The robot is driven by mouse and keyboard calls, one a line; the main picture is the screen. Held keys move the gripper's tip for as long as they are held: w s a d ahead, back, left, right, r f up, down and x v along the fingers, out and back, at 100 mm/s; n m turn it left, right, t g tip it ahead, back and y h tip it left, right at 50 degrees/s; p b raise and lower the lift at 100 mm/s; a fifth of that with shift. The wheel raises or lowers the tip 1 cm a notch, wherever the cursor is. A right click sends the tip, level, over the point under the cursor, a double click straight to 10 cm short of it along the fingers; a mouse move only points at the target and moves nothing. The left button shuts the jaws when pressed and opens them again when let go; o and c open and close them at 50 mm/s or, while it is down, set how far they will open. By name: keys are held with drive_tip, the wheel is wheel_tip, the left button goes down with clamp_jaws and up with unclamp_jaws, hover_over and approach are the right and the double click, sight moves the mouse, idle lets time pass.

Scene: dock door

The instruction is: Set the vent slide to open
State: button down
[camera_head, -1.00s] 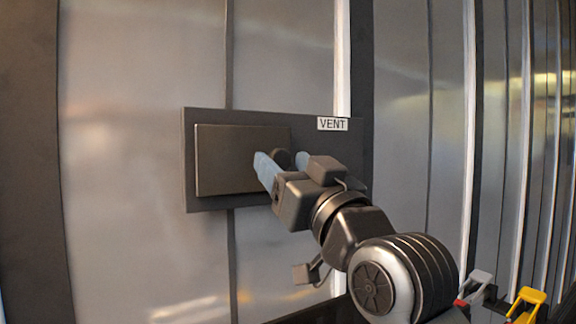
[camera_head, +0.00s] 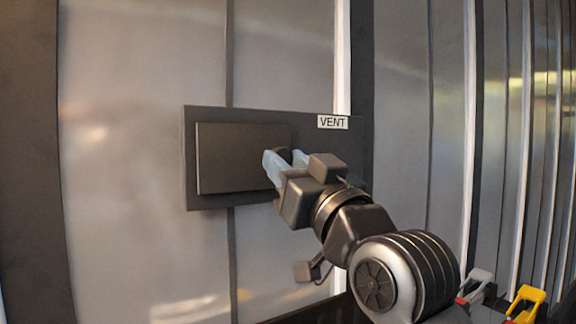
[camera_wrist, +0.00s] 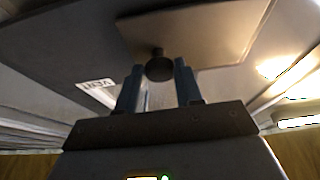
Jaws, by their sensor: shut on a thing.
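The vent slide is a flat brown-grey panel (camera_head: 235,158) on a wider dark backing plate (camera_head: 338,148), and it covers the plate's left and middle part. A dark round knob (camera_wrist: 159,68) stands out from the panel near its right edge. My gripper (camera_head: 285,160) has its two blue fingers on either side of the knob and is shut on it. In the wrist view my gripper (camera_wrist: 158,85) shows the knob between the fingertips. In the head view the fingers partly hide the knob and the panel's right edge.
A white VENT label (camera_head: 332,122) sits at the plate's upper right. The plate is mounted on a grey metal wall (camera_head: 140,90) with vertical seams and posts. The plate right of the panel is bare, though my arm covers its lower part.

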drive_tip(key=w+d+b, duration=0.6)
drive_tip(key=w+d, duration=0.2)
drive_tip(key=d, duration=0.4)
drive_tip(key=c, duration=0.7)
unclamp_jaws()
drive_tip(key=shift+c, duration=0.2)
drive_tip(key=b+v, duration=0.1)
drive_tip(key=v, duration=0.6)
drive_tip(key=shift+s+b, duration=0.3)
drive_tip(key=shift+d+f, duration=0.15)
drive_tip(key=shift+d, duration=0.05)
